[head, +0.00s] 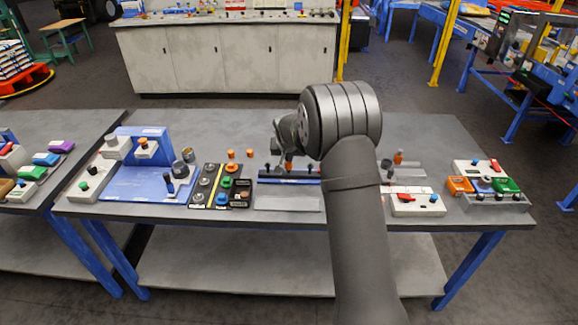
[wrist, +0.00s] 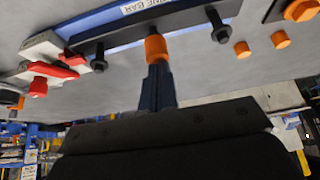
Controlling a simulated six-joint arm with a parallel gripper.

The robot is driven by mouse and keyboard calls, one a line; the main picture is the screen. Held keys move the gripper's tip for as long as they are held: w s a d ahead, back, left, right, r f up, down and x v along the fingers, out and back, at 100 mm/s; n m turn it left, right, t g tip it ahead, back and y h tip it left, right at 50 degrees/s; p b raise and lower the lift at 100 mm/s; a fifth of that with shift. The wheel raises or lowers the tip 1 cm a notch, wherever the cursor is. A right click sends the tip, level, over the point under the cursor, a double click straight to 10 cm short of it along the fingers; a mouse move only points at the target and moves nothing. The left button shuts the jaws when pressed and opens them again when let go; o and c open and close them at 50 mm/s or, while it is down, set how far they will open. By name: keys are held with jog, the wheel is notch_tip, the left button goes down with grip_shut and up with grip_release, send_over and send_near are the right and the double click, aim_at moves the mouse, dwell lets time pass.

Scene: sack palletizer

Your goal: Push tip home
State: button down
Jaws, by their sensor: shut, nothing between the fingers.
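An orange tip (wrist: 156,47) stands at the middle of a dark bar (wrist: 125,38), between two black knobs, in the wrist view. The head view also shows the tip (head: 289,166) at the bar (head: 290,180). My gripper (wrist: 157,70) is shut, with its dark fingers together and nothing between them. Its fingertips are in line with the tip and at or very near its end; I cannot tell whether they touch. How deep the tip sits in the bar is hidden.
Two loose orange tips (head: 240,153) lie on the table left of the bar. A black panel with buttons (head: 221,186) and a blue fixture (head: 150,180) stand further left. Bare table lies behind the bar.

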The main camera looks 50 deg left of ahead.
aim_at(289, 164)
jog(key=shift+s+d+r, duration=0.1)
jog(key=shift+r, duration=2.7)
jog(key=shift+f, duration=2.65)
